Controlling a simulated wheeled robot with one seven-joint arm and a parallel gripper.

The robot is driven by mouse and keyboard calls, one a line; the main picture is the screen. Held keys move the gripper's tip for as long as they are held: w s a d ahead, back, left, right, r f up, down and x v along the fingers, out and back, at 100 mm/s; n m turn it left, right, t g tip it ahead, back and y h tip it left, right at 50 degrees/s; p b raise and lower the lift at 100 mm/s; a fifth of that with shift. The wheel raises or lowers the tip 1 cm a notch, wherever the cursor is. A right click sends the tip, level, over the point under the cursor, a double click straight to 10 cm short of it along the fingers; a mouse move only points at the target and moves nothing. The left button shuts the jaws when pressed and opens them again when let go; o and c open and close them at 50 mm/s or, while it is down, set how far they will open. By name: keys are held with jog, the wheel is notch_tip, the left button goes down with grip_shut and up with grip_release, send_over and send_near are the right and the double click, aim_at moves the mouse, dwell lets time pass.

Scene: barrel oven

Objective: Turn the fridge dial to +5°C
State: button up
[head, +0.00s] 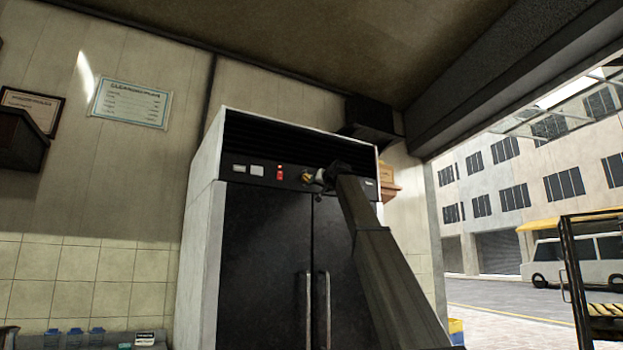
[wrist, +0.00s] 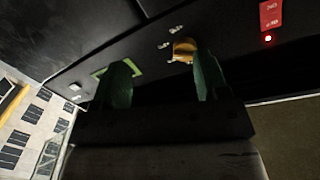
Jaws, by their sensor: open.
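The fridge dial (head: 307,177) is a small yellow-orange knob on the dark control strip above the fridge doors. In the wrist view the dial (wrist: 183,48) appears tilted, with small pale marks around it that are too blurred to read. My gripper (head: 325,181) is at the strip, just right of the dial in the head view. In the wrist view my gripper (wrist: 161,60) is open, its two green fingers spread. The dial shows between them, nearer the right finger. I cannot tell whether either finger touches it. The pointer's setting is not readable.
A green-framed panel (wrist: 132,66) is partly behind the left finger in the wrist view. The fridge doors (head: 262,260) are closed below. A dark box (head: 370,118) is behind the fridge top.

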send_near(308, 177)
jog(key=shift+t, duration=0.3)
jog(key=x, duration=1)
jog(key=shift+f, duration=0.15)
jog(key=shift+s, duration=0.1)
jog(key=c, duration=0.9)
